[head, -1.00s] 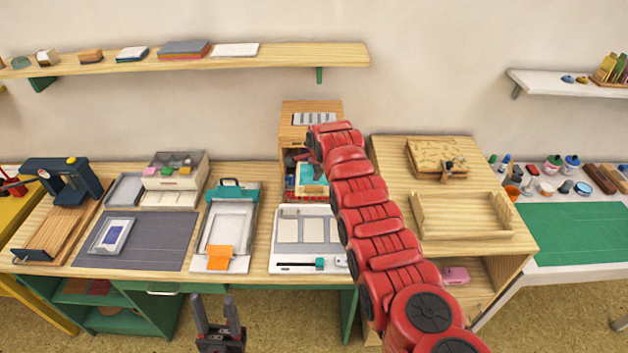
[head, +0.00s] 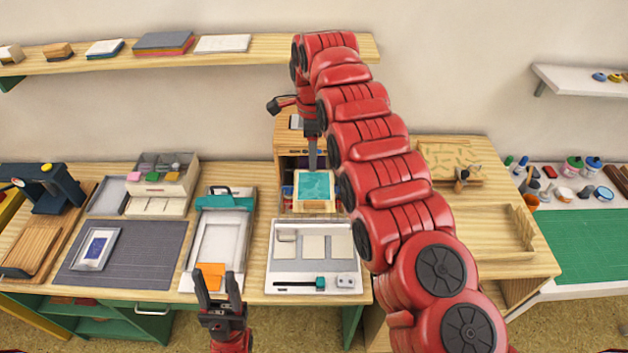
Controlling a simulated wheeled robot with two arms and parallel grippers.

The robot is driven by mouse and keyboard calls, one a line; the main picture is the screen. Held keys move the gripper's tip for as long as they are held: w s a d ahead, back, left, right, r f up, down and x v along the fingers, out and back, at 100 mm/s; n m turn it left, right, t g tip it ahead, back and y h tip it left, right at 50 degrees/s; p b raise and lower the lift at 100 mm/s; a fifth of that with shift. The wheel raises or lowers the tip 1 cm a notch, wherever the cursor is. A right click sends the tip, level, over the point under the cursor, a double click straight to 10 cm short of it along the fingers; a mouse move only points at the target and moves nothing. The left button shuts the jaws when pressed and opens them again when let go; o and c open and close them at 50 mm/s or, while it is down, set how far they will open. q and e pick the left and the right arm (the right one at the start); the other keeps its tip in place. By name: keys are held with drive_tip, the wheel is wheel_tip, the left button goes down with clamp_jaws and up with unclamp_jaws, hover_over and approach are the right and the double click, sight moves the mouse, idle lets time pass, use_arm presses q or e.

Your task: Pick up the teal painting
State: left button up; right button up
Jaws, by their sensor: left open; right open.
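The teal painting (head: 314,187) is a small teal square in a light wooden frame or tray, at the front of the wooden cabinet behind the white board. My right gripper (head: 312,165) points down just above the back edge of the painting, and its fingers look narrow from this side. Whether it touches the painting I cannot tell.
A white board with pale cards (head: 285,265) lies in front of the painting. A clamp frame (head: 217,245) is to its left, and a grey mat (head: 125,262) lies further left. A wooden tray (head: 515,232) stands right of the arm. A shelf (head: 200,55) runs above.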

drive_tip(key=b, duration=0.8)
approach(314, 202)
drive_tip(key=shift+a+f, duration=0.15)
drive_tip(key=shift+w+p, duration=0.15)
drive_tip(key=shift+p, duration=0.2)
drive_tip(key=shift+f, duration=0.85)
drive_tip(key=shift+s+f+p, duration=0.2)
drive_tip(key=shift+f+p, duration=0.3)
drive_tip(key=shift+f, duration=0.55)
drive_tip(key=shift+f+p, duration=0.3)
drive_tip(key=shift+p, duration=0.2)
wheel_tip(314, 202, down, 4)
drive_tip(key=shift+r+p, duration=0.25)
drive_tip(key=shift+p, duration=0.85)
drive_tip(key=shift+f, duration=0.55)
drive_tip(key=shift+w, duration=0.1)
clamp_jaws()
